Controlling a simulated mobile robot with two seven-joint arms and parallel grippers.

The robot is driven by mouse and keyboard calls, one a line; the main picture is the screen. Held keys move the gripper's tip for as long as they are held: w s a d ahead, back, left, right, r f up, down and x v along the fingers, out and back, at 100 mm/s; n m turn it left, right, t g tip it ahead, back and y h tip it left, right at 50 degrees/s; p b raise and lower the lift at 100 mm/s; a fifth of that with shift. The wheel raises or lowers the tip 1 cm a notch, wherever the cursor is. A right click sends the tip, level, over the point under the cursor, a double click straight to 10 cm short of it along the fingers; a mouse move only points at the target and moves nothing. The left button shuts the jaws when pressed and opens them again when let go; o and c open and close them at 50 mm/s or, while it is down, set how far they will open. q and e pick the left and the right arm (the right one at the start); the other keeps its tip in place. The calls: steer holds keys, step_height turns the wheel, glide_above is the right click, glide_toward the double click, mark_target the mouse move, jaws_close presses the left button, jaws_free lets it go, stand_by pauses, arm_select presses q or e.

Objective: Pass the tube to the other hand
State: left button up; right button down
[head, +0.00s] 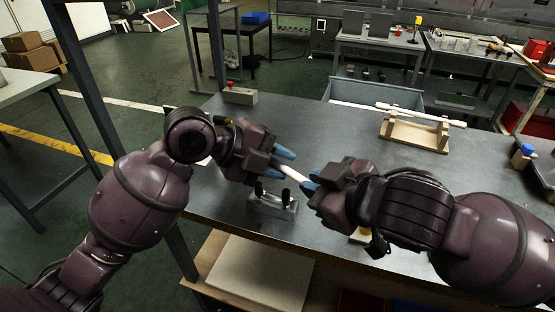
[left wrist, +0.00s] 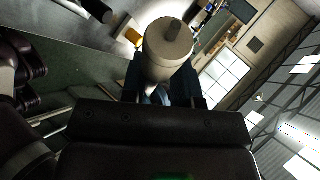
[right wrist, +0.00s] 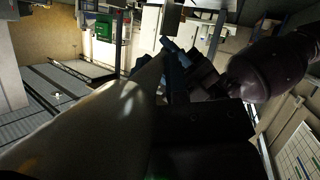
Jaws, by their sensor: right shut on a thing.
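The pale tube (head: 291,173) is held above the table between my two grippers. My right gripper (head: 312,186) is shut on its lower right part. In the right wrist view the tube (right wrist: 110,120) runs large from the lower left towards the left gripper's blue fingers. My left gripper (head: 280,163) is open, with its fingers around the tube's far end. In the left wrist view the tube's round end (left wrist: 168,50) faces the camera between the spread fingers. Whether either finger touches the tube is hidden.
A small metal holder with two black uprights (head: 272,201) stands on the dark table under the grippers. A wooden rack (head: 414,135) with white rods lies to the right. A grey block with a red button (head: 239,95) is at the back left. Clear tabletop lies behind the grippers.

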arm_select(q)
jaws_close()
arm_select(e)
steer(key=c, duration=1.1)
jaws_free()
steer(key=shift+o, duration=0.2)
